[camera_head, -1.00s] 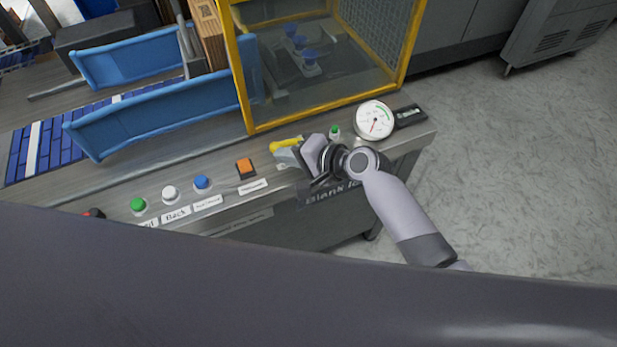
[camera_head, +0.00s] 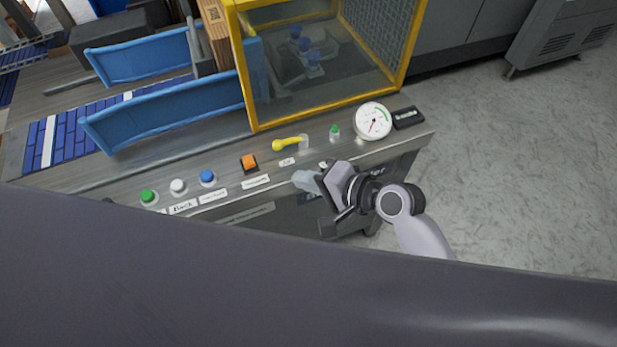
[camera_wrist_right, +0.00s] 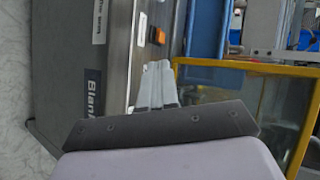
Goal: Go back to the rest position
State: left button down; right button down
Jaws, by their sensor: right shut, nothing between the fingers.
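My right gripper (camera_head: 306,181) is shut and empty in the head view. It is in front of the control panel (camera_head: 225,172), near its front edge, and apart from the yellow lever (camera_head: 287,144). The right wrist view shows its fingers (camera_wrist_right: 157,85) close together, with the panel and an orange switch (camera_wrist_right: 157,35) beyond them. My left gripper is not in view.
The panel carries a green button (camera_head: 148,196), a white button (camera_head: 178,186), a blue button (camera_head: 208,177) and a round gauge (camera_head: 373,121). A yellow-framed guard (camera_head: 330,113) and blue rails (camera_head: 165,109) stand behind. Open floor (camera_head: 520,170) lies to the right.

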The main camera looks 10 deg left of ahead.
jog(key=shift+s+d+r, duration=0.2)
jog(key=shift+s+d, duration=0.05)
jog(key=shift+s, duration=0.1)
dwell(0.4)
jog(key=s+d+f+n+t+h, duration=0.2)
jog(key=s+d+f+h, duration=0.1)
jog(key=d, duration=0.5)
jog(key=s+d+f+n+t+h, duration=0.1)
jog(key=s+d+f+n+h, duration=0.1)
jog(key=d, duration=0.7)
jog(key=s+d+f+n+t+h, duration=0.2)
jog(key=s+d+f+n+h, duration=0.1)
jog(key=d, duration=0.6)
jog(key=s+f+h, duration=0.1)
jog(key=s+f, duration=0.1)
jog(key=s, duration=0.1)
jog(key=shift+d+t, duration=0.2)
jog(key=shift+t, duration=0.1)
dwell(1.0)
